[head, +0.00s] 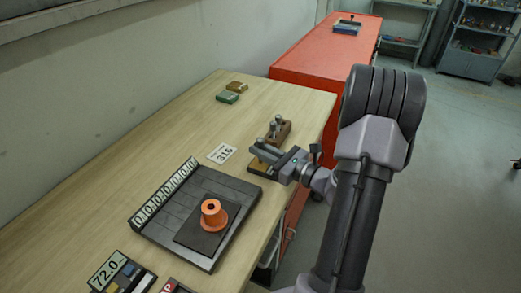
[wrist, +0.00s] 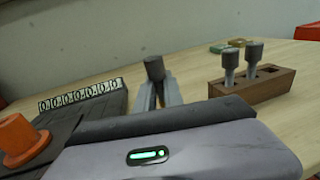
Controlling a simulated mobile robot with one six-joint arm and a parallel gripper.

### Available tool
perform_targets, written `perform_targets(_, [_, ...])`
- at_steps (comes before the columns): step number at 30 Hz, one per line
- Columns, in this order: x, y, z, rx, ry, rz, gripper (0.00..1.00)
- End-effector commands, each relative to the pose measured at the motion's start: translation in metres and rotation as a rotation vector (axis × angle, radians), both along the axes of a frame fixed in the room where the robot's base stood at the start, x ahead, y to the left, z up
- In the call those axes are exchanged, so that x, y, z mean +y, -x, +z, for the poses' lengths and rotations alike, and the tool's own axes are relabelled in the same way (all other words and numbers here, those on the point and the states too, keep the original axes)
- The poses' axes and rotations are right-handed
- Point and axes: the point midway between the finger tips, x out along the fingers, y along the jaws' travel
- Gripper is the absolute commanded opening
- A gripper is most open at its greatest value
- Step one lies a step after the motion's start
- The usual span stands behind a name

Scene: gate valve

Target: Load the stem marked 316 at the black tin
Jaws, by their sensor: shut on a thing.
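My gripper (head: 262,153) is shut on a grey stem, whose dark round head stands up between the fingertips in the wrist view (wrist: 154,68). A brown wooden block (head: 284,130) is beyond my gripper; in the wrist view it stands to the right (wrist: 255,90) with two grey stems (wrist: 230,62) in it and one empty hole. A white card (head: 221,153) lies flat on the bench left of my gripper, its number seeming to read 315 or 316. No marking on the held stem is legible. I cannot tell which thing is the black tin.
A dark tray (head: 165,232) with a row of zeros along its edge carries an orange flanged piece (head: 212,215). A panel marked 72.0 (head: 110,270) is at the near left. Green (head: 227,97) and tan (head: 237,86) blocks lie farther back. The bench middle is largely clear.

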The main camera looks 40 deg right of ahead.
Motion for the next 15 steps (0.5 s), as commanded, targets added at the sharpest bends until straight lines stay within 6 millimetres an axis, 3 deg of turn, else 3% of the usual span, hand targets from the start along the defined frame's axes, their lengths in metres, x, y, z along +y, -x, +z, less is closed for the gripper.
perform_targets(3, [0.000,0.000,0.019,-0.001,0.001,-0.001,0.00])
perform_targets(15, [-0.001,0.000,0.063,-0.003,0.000,-0.001,0.00])
